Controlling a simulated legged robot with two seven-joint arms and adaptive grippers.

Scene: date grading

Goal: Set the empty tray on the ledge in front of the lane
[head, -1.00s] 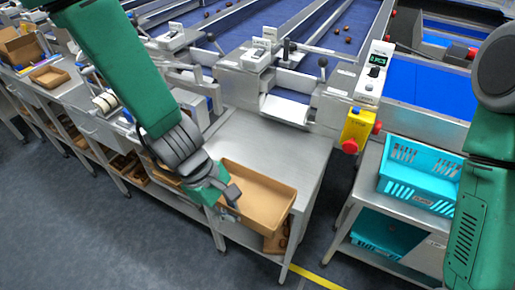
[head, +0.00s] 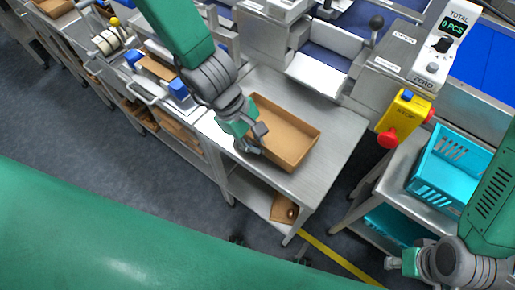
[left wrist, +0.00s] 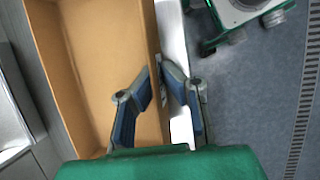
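The empty tray (head: 303,150), shallow and tan, is over the steel ledge (head: 335,165) below the lane's white chute (head: 325,72) in the head view. I cannot tell whether its base touches the steel. My left gripper (head: 248,148) is at the tray's left wall. In the left wrist view its fingers (left wrist: 161,80) close on that wall, one inside and one outside; the tray (left wrist: 95,60) shows bare inside. My right gripper (head: 396,264) is low at the right, apart from the tray; its finger opening is not clear.
A yellow stop box with a red button (head: 403,117) hangs right of the ledge. A turquoise basket (head: 428,175) stands on the right-hand cart. A counter display (head: 448,35) rises behind. Bare steel shows right of the tray. A brown item (head: 284,208) lies on the shelf below.

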